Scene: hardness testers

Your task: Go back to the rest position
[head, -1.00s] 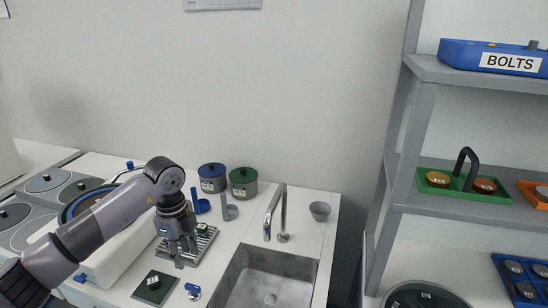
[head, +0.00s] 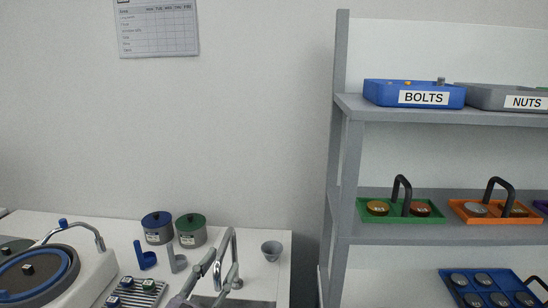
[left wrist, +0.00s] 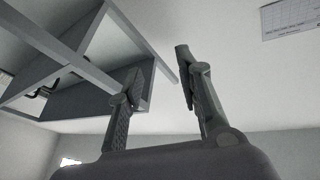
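My left gripper (head: 206,272) shows at the lower edge of the head view, in front of the sink tap (head: 232,255). In the left wrist view my left gripper (left wrist: 161,62) has its two fingers apart, pointing up, with nothing between them. My right gripper is in neither view.
A counter (head: 255,235) holds a blue-lidded pot (head: 157,232), a green-lidded pot (head: 191,237), a grey cup (head: 271,251), a rack (head: 150,298) and a round-plated machine (head: 92,268). Grey shelves (head: 346,160) with a BOLTS box (head: 385,93) stand right.

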